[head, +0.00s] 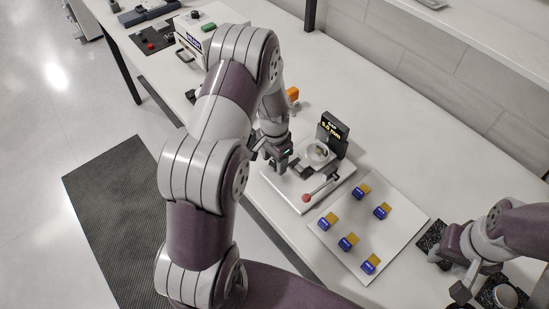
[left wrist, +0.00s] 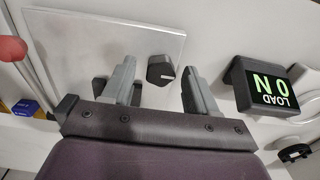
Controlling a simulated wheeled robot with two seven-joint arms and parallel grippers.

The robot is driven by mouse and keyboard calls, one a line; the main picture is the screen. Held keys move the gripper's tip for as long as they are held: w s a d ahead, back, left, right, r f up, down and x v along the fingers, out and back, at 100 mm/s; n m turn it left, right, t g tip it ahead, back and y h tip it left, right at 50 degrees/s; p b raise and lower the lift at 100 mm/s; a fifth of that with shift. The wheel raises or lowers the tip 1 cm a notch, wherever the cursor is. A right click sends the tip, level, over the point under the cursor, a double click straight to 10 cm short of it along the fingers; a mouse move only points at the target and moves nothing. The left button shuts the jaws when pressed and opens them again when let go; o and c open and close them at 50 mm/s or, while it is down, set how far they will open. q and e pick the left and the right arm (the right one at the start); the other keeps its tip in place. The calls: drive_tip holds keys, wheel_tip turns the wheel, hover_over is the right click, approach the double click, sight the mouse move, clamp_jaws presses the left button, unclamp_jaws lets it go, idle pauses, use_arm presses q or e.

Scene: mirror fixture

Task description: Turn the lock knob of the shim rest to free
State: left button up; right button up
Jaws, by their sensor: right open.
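A dark faceted knob (left wrist: 160,70) with a small pale mark stands near the edge of a pale plate in the left wrist view. I take it for the lock knob; in the head view I cannot make it out. My left gripper (head: 280,164) is at the near left side of the fixture (head: 308,206). In the left wrist view its two fingers (left wrist: 160,92) are spread, one on each side of the knob, with gaps and no visible contact. My right gripper (head: 472,288) is open at the lower right, away from the fixture.
A small display (head: 332,130) stands behind the fixture. A red ball-ended lever (head: 306,198) sticks out in front. A tray (head: 405,208) with several blue-and-yellow blocks lies to the right.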

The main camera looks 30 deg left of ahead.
use_arm(q)
drive_tip(key=c, duration=0.9)
drive_tip(key=shift+n, duration=0.3)
drive_tip(key=n, duration=1.3)
drive_tip(key=shift+n, duration=2.4)
